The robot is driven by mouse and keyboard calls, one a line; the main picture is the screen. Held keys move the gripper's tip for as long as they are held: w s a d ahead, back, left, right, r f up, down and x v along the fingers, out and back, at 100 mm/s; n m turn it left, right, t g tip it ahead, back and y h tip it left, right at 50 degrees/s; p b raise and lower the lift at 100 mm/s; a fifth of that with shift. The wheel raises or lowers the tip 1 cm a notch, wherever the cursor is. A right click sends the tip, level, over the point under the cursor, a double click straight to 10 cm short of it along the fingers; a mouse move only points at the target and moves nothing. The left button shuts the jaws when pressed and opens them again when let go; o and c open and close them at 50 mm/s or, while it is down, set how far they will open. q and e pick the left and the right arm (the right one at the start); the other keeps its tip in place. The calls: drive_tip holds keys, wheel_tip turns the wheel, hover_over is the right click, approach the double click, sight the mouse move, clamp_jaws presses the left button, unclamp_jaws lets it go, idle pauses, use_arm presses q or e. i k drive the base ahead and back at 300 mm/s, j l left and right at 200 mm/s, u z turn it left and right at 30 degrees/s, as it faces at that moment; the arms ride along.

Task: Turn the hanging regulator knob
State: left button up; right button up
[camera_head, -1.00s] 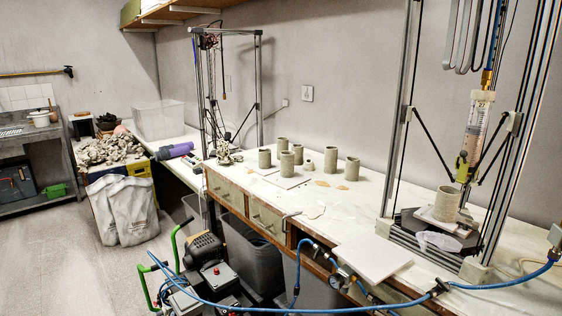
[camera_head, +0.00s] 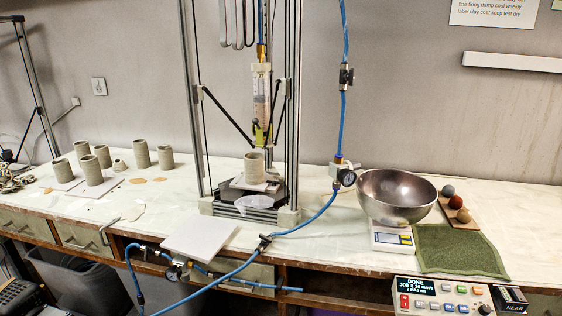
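A regulator with a round dial gauge (camera_head: 347,177) hangs on a vertical blue hose behind the bench, left of the steel bowl. A dark inline fitting (camera_head: 346,76) sits higher on that hose. A second gauge with fittings (camera_head: 173,272) hangs on blue hose at the bench's front edge, lower left. I cannot tell which of the two is meant, and a knob is too small to make out on either. Neither of my grippers is in view.
A printer frame (camera_head: 190,110) with a clay cup (camera_head: 253,163) stands left of the regulator. A steel bowl (camera_head: 396,195) sits on a scale to the right. A control box (camera_head: 440,298) is at the front. Blue hose (camera_head: 235,272) crosses the bench front.

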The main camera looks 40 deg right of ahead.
sight(357, 166)
drive_tip(key=z, duration=1.55)
drive_tip(key=l+u, duration=0.15)
drive_tip(key=u, duration=0.25)
drive_tip(key=l+u, duration=0.2)
drive_tip(key=u, duration=0.2)
drive_tip(key=l+u, duration=0.1)
drive_tip(key=l, duration=0.35)
drive_tip(key=l+u, duration=0.1)
drive_tip(key=l, duration=0.4)
drive_tip(key=k+l+u, duration=0.1)
drive_tip(key=l, duration=0.35)
drive_tip(key=k+l+u, duration=0.1)
drive_tip(key=l, duration=0.35)
drive_tip(key=l+u, duration=0.1)
drive_tip(key=l, duration=0.35)
drive_tip(key=k+l+u, duration=0.1)
drive_tip(key=l, duration=0.35)
drive_tip(key=k, duration=0.05)
